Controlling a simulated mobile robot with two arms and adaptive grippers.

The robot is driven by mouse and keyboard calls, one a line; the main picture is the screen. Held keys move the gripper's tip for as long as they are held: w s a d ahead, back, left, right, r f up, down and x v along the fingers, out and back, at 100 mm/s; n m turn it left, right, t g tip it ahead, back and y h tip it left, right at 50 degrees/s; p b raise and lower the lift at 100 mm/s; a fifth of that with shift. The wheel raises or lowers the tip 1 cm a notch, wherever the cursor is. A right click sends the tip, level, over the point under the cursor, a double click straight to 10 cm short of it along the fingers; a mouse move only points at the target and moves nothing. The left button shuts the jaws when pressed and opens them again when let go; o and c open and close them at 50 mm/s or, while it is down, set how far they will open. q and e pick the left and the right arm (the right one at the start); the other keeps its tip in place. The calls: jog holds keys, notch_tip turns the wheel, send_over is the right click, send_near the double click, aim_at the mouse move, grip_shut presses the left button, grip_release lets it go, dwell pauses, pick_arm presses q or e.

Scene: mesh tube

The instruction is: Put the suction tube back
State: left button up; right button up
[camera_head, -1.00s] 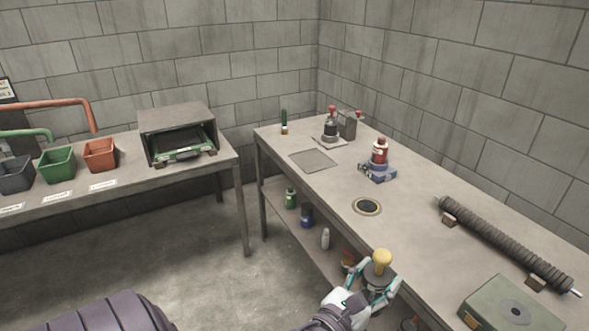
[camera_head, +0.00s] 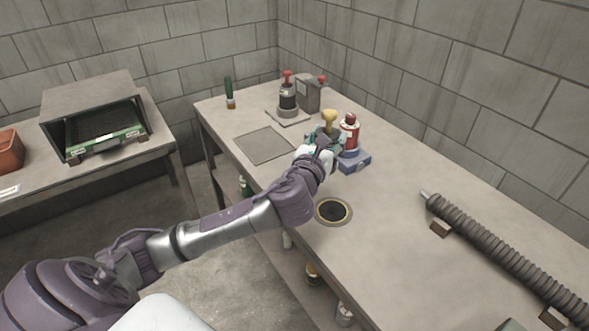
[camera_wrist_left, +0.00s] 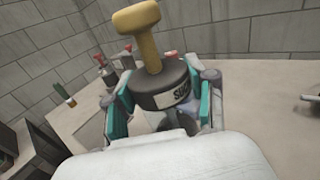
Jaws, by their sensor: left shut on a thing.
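The suction tube has a yellow knob (camera_head: 329,118) and a dark body, partly hidden by my gripper in the head view. In the left wrist view the suction tube (camera_wrist_left: 160,82) shows a white label reading "SUC". My left gripper (camera_head: 318,150) is shut around the dark body, with teal fingers on both sides in the wrist view (camera_wrist_left: 165,98). It is over the table, just left of a blue-grey holder (camera_head: 356,162) with a red-topped bottle (camera_head: 348,134). Whether the tube touches the holder is hidden. My right gripper is not in view.
Behind stand a red-knobbed dark device (camera_head: 288,97) and a grey box (camera_head: 309,94). A square plate (camera_head: 263,145) lies left of the gripper, a round dark hole (camera_head: 333,211) in front. A ribbed hose (camera_head: 500,248) lies at right. The table between hose and holder is clear.

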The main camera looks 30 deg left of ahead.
pick_arm(q)
jog(key=a+f, duration=0.3)
jog(key=a+f+b, duration=0.1)
jog(key=a+f, duration=0.2)
jog(key=a+f+b, duration=0.1)
jog(key=a+f, duration=0.2)
jog(key=shift+w+a+f, duration=0.25)
jog(key=shift+w+f, duration=0.1)
jog(key=shift+w, duration=0.05)
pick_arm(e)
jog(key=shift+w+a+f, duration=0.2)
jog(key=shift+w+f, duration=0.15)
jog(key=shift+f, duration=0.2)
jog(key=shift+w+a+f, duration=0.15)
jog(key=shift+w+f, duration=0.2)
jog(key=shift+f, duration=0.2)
pick_arm(q)
jog(key=o, duration=1.4)
jog(key=shift+f, duration=0.15)
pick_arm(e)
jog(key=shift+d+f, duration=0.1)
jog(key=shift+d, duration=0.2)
